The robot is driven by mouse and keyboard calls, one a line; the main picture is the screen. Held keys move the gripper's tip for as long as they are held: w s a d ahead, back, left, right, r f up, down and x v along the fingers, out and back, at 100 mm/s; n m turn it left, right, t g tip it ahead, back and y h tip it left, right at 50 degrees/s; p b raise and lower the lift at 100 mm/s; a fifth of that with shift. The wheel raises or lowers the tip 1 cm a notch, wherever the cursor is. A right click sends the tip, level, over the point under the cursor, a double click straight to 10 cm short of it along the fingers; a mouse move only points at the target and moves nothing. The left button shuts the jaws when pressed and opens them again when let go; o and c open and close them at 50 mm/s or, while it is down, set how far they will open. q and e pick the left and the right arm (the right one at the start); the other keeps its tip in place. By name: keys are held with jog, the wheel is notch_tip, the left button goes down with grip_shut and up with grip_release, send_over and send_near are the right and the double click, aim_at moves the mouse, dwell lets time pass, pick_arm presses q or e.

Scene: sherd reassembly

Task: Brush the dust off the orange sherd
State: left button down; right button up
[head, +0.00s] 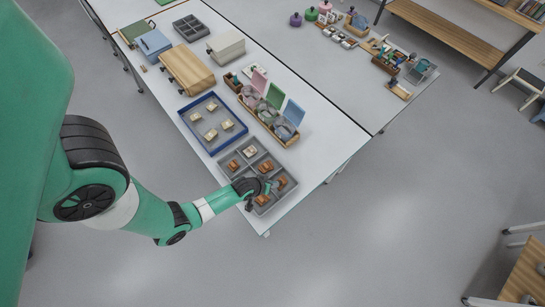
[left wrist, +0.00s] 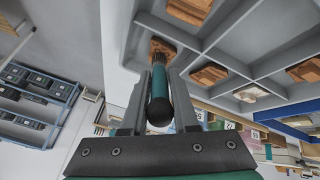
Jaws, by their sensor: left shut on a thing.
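My left gripper (head: 268,187) is shut on a brush (left wrist: 158,88) with a teal handle and a black rounded end, as the left wrist view shows. The brush points at an orange-brown sherd (left wrist: 164,46); the bristle end is close to it, but I cannot tell whether they touch. The grey compartment tray (head: 224,157) lies below the gripper and holds several orange-brown sherds, among them one at the left (head: 233,165) and one in the middle (head: 266,166). I cannot tell which is the task's orange sherd, and dust is too small to see.
A blue-rimmed tray (head: 190,129) with several pale pieces lies just behind the grey tray. A wooden rack (head: 283,140) with pink, green and blue panels stands to the right. A wooden box (head: 187,70) is farther back. The table's front edge is close to the grey tray.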

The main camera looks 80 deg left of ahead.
pick_arm(q)
jog(key=shift+s+a, duration=0.25)
jog(key=shift+a, duration=0.15)
jog(key=shift+w+d, duration=0.55)
jog(key=shift+d, duration=0.25)
jog(key=shift+s+a+f, duration=0.1)
jog(key=shift+s+a, duration=0.45)
jog(key=shift+a, duration=0.25)
jog(key=shift+w+d, duration=0.55)
jog(key=shift+d, duration=0.25)
notch_tip(320, 180, up, 6)
jog(key=p, duration=0.6)
